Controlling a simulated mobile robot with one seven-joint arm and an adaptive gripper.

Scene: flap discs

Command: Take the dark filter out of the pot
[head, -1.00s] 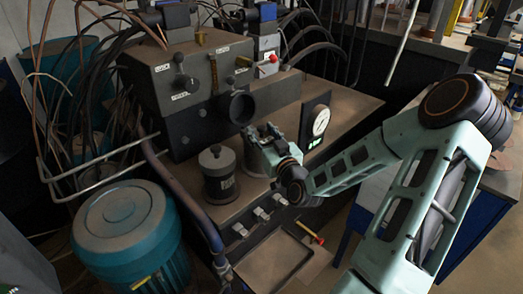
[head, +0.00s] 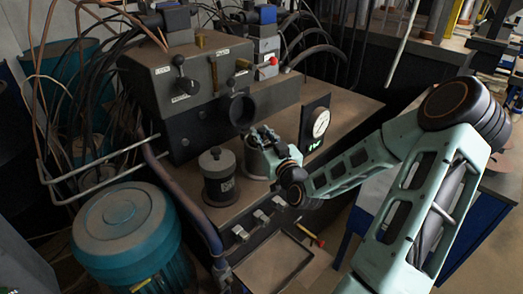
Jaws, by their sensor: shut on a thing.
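The pot (head: 256,163) is a grey metal cylinder standing on the machine's top, right of a dark canister. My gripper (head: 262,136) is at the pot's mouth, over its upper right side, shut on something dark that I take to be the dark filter. The fingers and wrist hide most of that piece and much of the pot's opening. I cannot tell how deep the filter sits in the pot.
The dark lidded canister (head: 219,177) stands close left of the pot. A round dark port (head: 242,109) juts out behind, and a dial gauge (head: 320,123) stands to the right. Several small valves (head: 261,217) line the front edge above an empty tray (head: 275,265).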

